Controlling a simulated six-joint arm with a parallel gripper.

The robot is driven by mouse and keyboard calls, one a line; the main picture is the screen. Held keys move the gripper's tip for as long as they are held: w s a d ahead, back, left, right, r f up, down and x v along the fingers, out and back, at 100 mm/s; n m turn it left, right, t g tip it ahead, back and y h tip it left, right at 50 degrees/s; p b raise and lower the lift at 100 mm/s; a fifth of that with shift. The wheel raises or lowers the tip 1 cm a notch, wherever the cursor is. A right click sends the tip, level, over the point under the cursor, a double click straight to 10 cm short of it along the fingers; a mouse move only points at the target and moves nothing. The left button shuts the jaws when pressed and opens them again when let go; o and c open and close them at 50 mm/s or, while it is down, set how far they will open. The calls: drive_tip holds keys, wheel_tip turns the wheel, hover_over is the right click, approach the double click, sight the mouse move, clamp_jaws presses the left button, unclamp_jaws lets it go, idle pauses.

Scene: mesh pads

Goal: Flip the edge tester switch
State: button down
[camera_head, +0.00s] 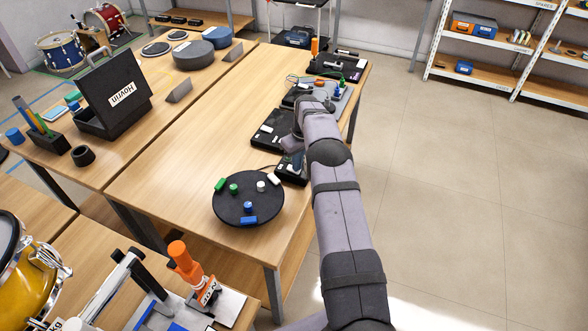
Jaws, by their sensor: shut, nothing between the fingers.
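My arm reaches from the bottom of the view over the right side of the long wooden table. My gripper (296,158) points down at its end, small and partly hidden by my own wrist; it is shut and empty. Below it, near the table's right edge, is a small black box (283,178) with a pale label and a cable. A larger black box (264,143) with white labels lies just behind it. I cannot tell which box is the edge tester. No switch lever can be made out, nor whether my gripper touches anything.
A round black plate (229,209) with coloured pieces lies nearer on the table (165,180). More devices (338,65) crowd the far right end. An open black case (105,122) stands on the left bench. The table's middle is clear.

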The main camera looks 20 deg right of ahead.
wheel_tip(320, 180, up, 7)
drive_tip(key=p, duration=0.3)
drive_tip(key=shift+p, duration=0.35)
idle(0.4)
drive_tip(key=s+a+r+m, duration=0.1)
drive_tip(key=s+a+r, duration=0.6)
drive_tip(key=s+a, duration=0.3)
drive_tip(key=s, duration=0.7)
drive_tip(key=s+a+r+m+g, duration=0.1)
drive_tip(key=s+a, duration=0.2)
drive_tip(key=s, duration=0.7)
drive_tip(key=s+a+m, duration=0.1)
drive_tip(key=s+a, duration=0.2)
drive_tip(key=s, duration=0.7)
drive_tip(key=shift+s+r+g, duration=0.25)
drive_tip(key=shift+s+g, duration=0.15)
drive_tip(key=shift+a, duration=0.1)
